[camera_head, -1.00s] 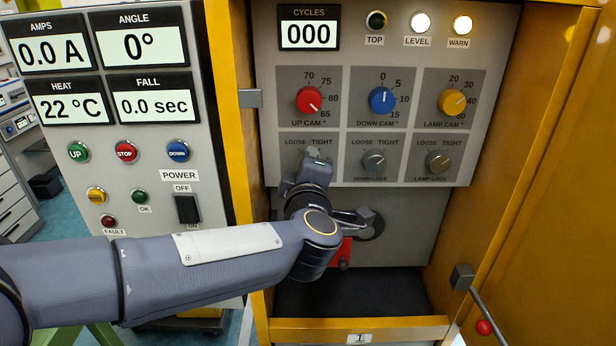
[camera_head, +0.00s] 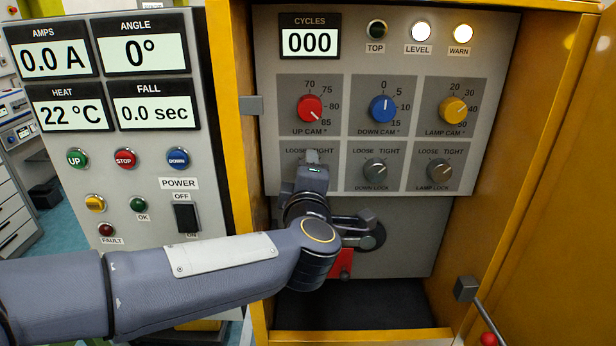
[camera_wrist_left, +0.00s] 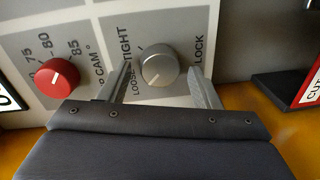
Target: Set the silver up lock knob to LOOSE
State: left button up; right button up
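The silver up lock knob (camera_wrist_left: 158,67) shows in the left wrist view, with the LOOSE and TIGHT labels to its left. Its pointer mark is too small to read surely. My left gripper (camera_wrist_left: 163,85) is open, one finger on each side of the knob, with a visible gap at least on the right side. In the head view my left gripper (camera_head: 313,160) is at the up lock spot on the panel and hides the knob and part of the labels. My right gripper is not in view.
The red up cam knob (camera_head: 310,109) is just above my gripper. The silver down lock knob (camera_head: 375,170) is to its right, and the lamp lock knob (camera_head: 439,172) farther right. A yellow cabinet frame (camera_head: 234,200) borders the panel. A grey crank (camera_head: 362,232) sits below.

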pick_arm(q)
jog(key=s, duration=0.7)
jog(key=shift+s+r, duration=0.25)
jog(key=shift+s, duration=0.15)
dwell(0.3)
